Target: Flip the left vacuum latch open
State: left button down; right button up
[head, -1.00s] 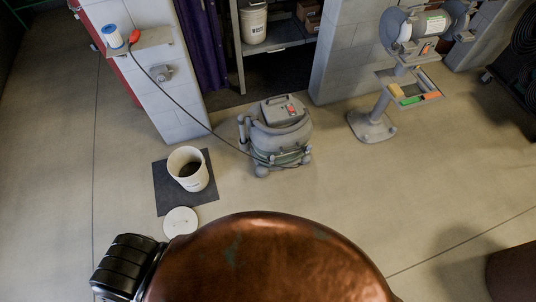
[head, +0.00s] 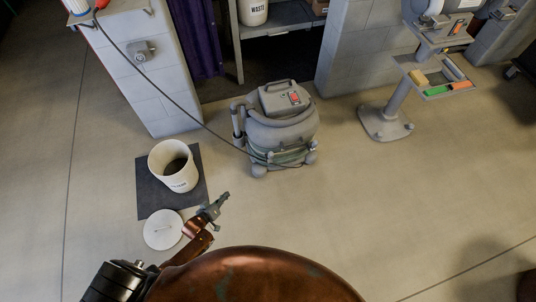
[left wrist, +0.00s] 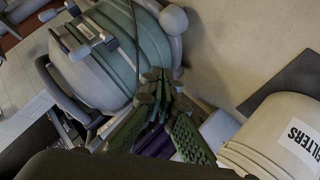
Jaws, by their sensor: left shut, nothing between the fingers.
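The grey vacuum (head: 280,128) stands upright on the floor, with a red switch (head: 294,97) on its lid. Its lid and green-grey drum (left wrist: 122,35) fill the upper left of the left wrist view. My right gripper is not in view.
A white bucket (head: 162,156) stands on a dark mat (head: 149,199) left of the vacuum, with a round white lid (head: 161,230) nearby. A grey pedestal stand (head: 386,122) is at right.

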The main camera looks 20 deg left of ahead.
pick_arm(q)
jog(key=w+d+n+t+h+b, duration=0.2)
jog(key=w+d+t+b, duration=0.1)
jog(key=w+b, duration=0.6)
jog(key=n+t+h+b, duration=0.2)
jog(key=n+h+b, duration=0.15)
jog(key=b, duration=0.35)
send_near(271, 157)
jog(key=shift+h, duration=0.35)
jog(key=a, duration=0.1)
jog(key=w+a, duration=0.1)
jog(key=a+f, duration=0.1)
jog(key=a, duration=0.1)
jog(key=shift+w, duration=0.3)
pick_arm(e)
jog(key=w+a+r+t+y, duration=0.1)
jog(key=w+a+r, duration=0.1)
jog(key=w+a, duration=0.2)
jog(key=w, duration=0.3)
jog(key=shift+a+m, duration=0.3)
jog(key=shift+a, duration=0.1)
